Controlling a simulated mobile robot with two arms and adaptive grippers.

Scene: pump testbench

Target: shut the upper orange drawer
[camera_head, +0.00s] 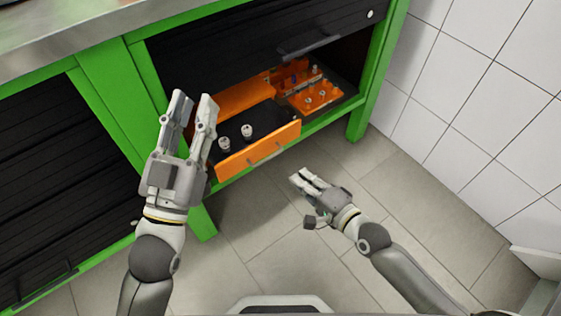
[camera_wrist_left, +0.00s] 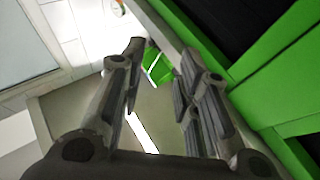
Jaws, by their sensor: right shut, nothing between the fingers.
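The orange drawer (camera_head: 258,150) is pulled out of its orange housing (camera_head: 240,97) inside the green-framed bench. Its front faces the floor side, and two small metal parts stand on its black inside. I cannot tell from this view whether it is the upper one; no second drawer front shows. My left gripper (camera_head: 193,97) is open and empty, left of the drawer and in front of the bench frame. Its two spread fingers also show in the left wrist view (camera_wrist_left: 158,85), without the drawer. My right gripper (camera_head: 301,176) is shut and empty, below and right of the drawer front, apart from it.
An orange tray with pegs (camera_head: 312,97) stands right of the drawer in the bench. Green bench posts (camera_head: 365,90) flank the opening, and a black shutter with a handle (camera_head: 308,47) hangs above. The tiled floor (camera_head: 265,225) in front is clear.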

